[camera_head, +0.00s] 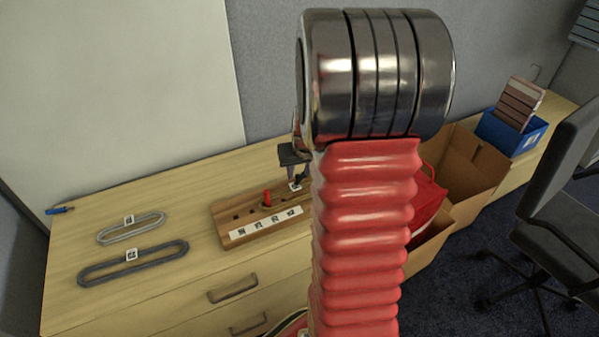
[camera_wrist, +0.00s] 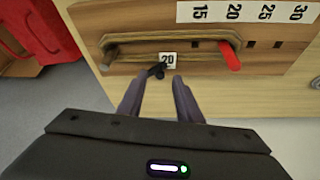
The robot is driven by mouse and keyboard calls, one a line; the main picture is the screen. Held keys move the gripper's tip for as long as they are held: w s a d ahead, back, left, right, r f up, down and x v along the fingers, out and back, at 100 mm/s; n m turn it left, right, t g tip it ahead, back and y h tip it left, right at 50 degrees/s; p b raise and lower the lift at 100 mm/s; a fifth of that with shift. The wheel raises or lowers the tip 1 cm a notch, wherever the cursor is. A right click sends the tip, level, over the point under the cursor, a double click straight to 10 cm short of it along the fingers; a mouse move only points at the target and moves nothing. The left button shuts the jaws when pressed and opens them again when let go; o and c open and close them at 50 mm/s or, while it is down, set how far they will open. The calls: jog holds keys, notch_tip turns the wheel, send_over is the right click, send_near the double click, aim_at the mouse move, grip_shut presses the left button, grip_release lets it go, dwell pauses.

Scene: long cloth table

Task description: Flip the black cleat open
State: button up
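The black cleat (camera_wrist: 157,70) is a small dark piece at the edge of the wooden board, beside a white "20" tag (camera_wrist: 168,58), in the wrist view. My gripper (camera_wrist: 158,79) is open, its two dark fingers apart, with the cleat just beyond and between the tips. Nothing is held. Whether a finger touches the cleat cannot be told.
The wooden board (camera_wrist: 270,75) carries a brown band (camera_wrist: 165,37), a red peg (camera_wrist: 229,56) and a row of number labels. Two grey loops (camera_head: 133,262) (camera_head: 130,228) and a blue tool (camera_head: 60,211) lie left on the table. A cardboard box (camera_head: 465,180) stands at right.

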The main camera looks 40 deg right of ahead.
jog(key=shift+x, duration=0.85)
jog(key=shift+c, duration=0.4)
